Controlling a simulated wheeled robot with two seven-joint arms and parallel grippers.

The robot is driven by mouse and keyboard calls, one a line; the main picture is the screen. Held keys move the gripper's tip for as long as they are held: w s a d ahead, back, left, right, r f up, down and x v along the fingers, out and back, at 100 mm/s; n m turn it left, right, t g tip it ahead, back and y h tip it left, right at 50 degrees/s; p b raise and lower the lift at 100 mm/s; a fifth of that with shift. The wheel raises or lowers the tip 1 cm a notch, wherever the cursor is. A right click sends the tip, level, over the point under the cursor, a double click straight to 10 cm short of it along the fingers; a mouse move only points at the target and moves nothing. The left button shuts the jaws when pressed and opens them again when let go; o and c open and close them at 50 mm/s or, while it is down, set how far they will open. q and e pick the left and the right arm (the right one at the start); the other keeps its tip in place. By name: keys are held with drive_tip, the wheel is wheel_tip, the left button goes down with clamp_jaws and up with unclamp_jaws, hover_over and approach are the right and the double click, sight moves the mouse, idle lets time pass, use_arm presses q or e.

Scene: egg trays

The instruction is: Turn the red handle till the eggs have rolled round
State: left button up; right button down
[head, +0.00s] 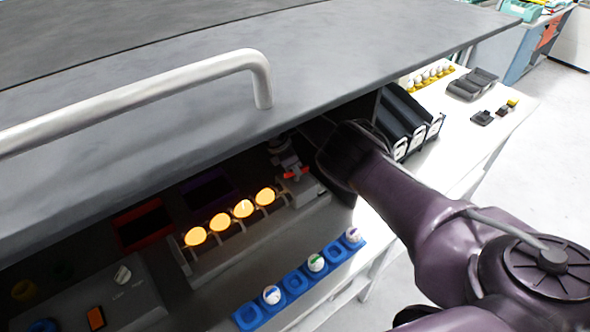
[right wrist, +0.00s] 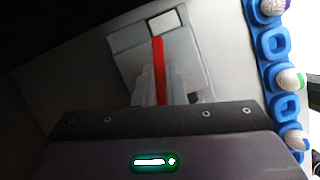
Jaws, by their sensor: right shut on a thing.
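The red handle (head: 296,173) sits at the right end of the roller unit (head: 210,264), under the dark hood. In the right wrist view the red handle (right wrist: 159,70) runs straight down between my fingers. My right gripper (head: 291,163) reaches in from the right and is shut on the handle; its fingers (right wrist: 160,92) are partly hidden by the wrist body. Several eggs (head: 243,208) glow orange in a row on the roller unit, left of the handle. My left gripper is not in view.
The hood with its metal bar handle (head: 150,98) hangs over the work area. A blue egg tray (head: 294,282) with a few marked eggs lies along the front edge. Dark bins (head: 408,122) stand at right. A control box (head: 108,296) is at lower left.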

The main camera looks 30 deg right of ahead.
drive_tip(key=shift+w+m+b, duration=0.1)
drive_tip(key=shift+m+b, duration=0.4)
drive_tip(key=shift+m, duration=0.2)
drive_tip(key=shift+r+g, duration=0.1)
drive_tip(key=shift+g, duration=0.2)
drive_tip(key=c, duration=1.5)
unclamp_jaws()
drive_tip(key=v, duration=0.7)
drive_tip(key=shift+a+r+b, duration=0.1)
drive_tip(key=shift+r+b, duration=0.3)
